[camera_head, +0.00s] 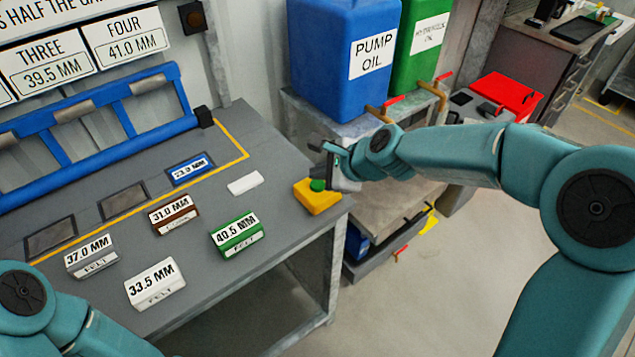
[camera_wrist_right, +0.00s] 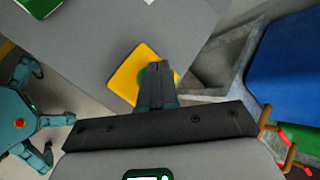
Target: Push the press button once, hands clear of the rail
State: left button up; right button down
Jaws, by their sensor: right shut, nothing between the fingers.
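The press button is a green round cap (camera_head: 318,185) on a yellow box (camera_head: 316,199) at the right corner of the grey bench. My right gripper (camera_head: 328,168) is shut and empty, with its fingertips right by the green cap. In the right wrist view the shut fingers (camera_wrist_right: 158,72) overlap the cap (camera_wrist_right: 143,76) and hide part of it; the yellow box (camera_wrist_right: 126,72) shows around it. I cannot tell whether the fingertips touch the cap. A blue rail-like frame (camera_head: 103,155) runs along the back left of the bench, well apart from my right gripper. My left gripper is out of view.
Several labelled blocks, such as the green one (camera_head: 236,236) and white one (camera_head: 154,284), stand on the bench (camera_head: 205,290). A white piece (camera_head: 245,183) lies nearer the button. The blue pump oil tank (camera_head: 343,55) and green tank (camera_head: 422,45) stand behind my right gripper.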

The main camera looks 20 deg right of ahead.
jog(key=shift+f, duration=0.3)
